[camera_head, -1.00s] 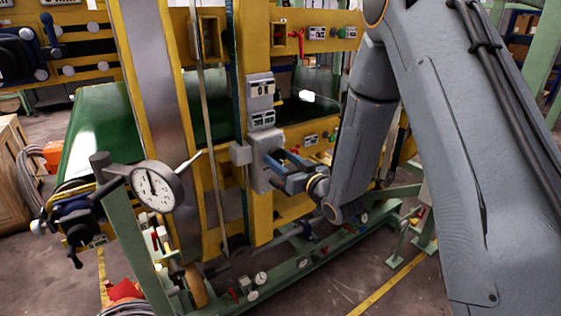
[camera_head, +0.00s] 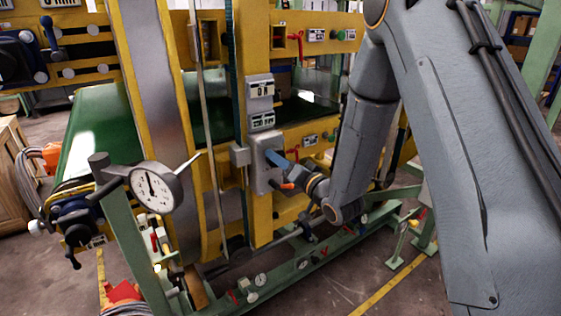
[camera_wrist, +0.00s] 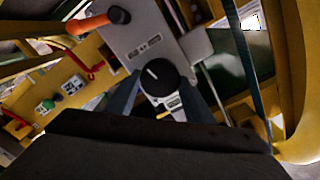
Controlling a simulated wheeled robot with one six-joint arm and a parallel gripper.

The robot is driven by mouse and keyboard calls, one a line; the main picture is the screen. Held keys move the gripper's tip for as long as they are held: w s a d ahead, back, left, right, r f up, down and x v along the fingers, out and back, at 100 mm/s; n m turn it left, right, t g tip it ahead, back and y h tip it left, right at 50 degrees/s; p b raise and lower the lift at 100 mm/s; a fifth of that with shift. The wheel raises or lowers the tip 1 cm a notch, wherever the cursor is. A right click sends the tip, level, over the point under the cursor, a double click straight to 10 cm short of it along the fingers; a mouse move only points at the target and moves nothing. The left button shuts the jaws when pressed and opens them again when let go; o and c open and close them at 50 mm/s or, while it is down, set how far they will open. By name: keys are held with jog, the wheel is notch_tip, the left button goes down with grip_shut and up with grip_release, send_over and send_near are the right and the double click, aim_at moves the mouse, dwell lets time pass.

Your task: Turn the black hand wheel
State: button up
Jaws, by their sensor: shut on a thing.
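The black hand wheel (camera_wrist: 158,77) is a small round knob with a white line on its face. In the wrist view it is on a grey metal box (camera_wrist: 142,38) between the two blue-grey fingers of my gripper (camera_wrist: 160,84), which is shut on it. In the head view my gripper (camera_head: 280,162) is at the front of the grey box (camera_head: 264,150), and the wheel is hidden there. An orange-handled lever (camera_wrist: 90,23) on a black hub is on the same box; in the head view its orange handle (camera_head: 287,186) shows just below my fingers.
Two small displays (camera_head: 261,105) are above the box on the yellow post. A red lever (camera_head: 293,152) and a green button (camera_head: 331,135) are on the yellow rail to the right. A round dial gauge (camera_head: 155,188) stands at the left front. A green rail runs low in front.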

dwell(0.4)
jog(key=o, duration=1.1)
jog(key=shift+c, duration=0.2)
jog(key=b+v, duration=0.1)
jog(key=v, duration=0.6)
jog(key=shift+s+d+b, duration=0.25)
jog(key=shift+s+b, duration=0.1)
jog(key=shift+b, duration=0.05)
